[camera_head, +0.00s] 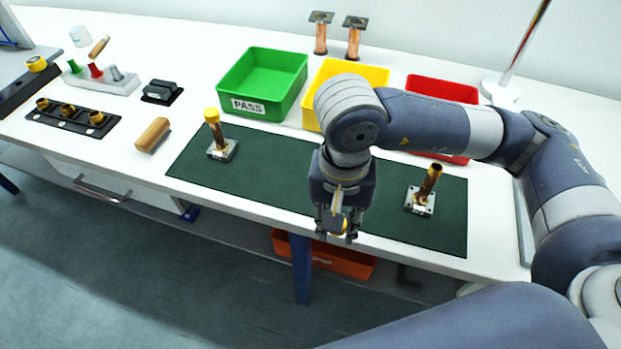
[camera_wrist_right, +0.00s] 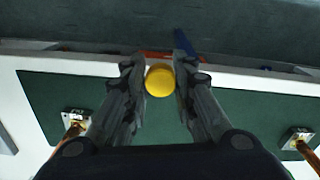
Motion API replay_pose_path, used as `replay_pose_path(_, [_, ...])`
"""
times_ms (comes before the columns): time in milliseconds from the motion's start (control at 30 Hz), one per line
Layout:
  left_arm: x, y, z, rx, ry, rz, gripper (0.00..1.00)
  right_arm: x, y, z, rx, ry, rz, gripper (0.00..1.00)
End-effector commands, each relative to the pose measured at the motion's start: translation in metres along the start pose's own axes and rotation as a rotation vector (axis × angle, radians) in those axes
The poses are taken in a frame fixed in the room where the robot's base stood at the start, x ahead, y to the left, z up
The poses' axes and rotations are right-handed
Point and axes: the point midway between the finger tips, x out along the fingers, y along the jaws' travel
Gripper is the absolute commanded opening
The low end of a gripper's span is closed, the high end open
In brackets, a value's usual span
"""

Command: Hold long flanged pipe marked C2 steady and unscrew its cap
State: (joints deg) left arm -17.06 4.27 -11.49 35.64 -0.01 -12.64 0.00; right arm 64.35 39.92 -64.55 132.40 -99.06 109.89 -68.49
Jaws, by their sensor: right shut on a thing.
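Two flanged pipes stand on the green mat (camera_head: 262,165). The left pipe (camera_head: 219,138) is upright on a square metal flange and has a yellow cap (camera_head: 211,115) on top. The right pipe (camera_head: 428,185) stands upright on its flange with an open, capless top. No C2 mark is readable on either. My right gripper (camera_head: 338,230) is shut on a loose yellow cap (camera_wrist_right: 160,80), above the mat's front edge and between the two pipes, apart from both. The cap sits between the fingertips in the right wrist view. My left gripper is not in view.
Green PASS (camera_head: 249,105), yellow (camera_head: 312,112) and red (camera_head: 440,90) bins stand behind the mat. Two flanged copper pipes (camera_head: 321,38) (camera_head: 354,42) stand farther back. A wooden cylinder (camera_head: 153,134) and a black rack (camera_head: 72,116) are at left. An orange bin (camera_head: 340,262) is below the table.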

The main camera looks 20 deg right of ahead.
Motion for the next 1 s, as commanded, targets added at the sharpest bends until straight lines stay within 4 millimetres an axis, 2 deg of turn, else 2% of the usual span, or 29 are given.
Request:
replay_pose_path(100, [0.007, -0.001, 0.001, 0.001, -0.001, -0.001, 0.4, 0.006, -0.004, 0.006, 0.073, -0.006, -0.007, 0.0])
replay_pose_path(200, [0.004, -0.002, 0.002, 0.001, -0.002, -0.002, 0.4, 0.005, -0.006, -0.002, 0.106, -0.007, -0.008, 0.0])
replay_pose_path(267, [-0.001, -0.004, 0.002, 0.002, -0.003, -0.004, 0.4, 0.004, -0.007, -0.013, 0.112, -0.007, -0.006, 0.0])
replay_pose_path(500, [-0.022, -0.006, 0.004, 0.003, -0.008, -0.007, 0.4, 0.009, -0.017, -0.075, 0.112, -0.008, -0.005, 0.0])
replay_pose_path(700, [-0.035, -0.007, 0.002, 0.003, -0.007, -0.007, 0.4, 0.013, -0.025, -0.121, 0.108, -0.007, -0.008, 0.0])
replay_pose_path(800, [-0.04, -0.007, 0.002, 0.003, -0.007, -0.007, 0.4, 0.016, -0.028, -0.137, 0.106, -0.007, -0.008, 0.0])
replay_pose_path(1000, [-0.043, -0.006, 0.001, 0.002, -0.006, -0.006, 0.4, 0.021, -0.03, -0.15, 0.102, -0.006, -0.009, 0.0])
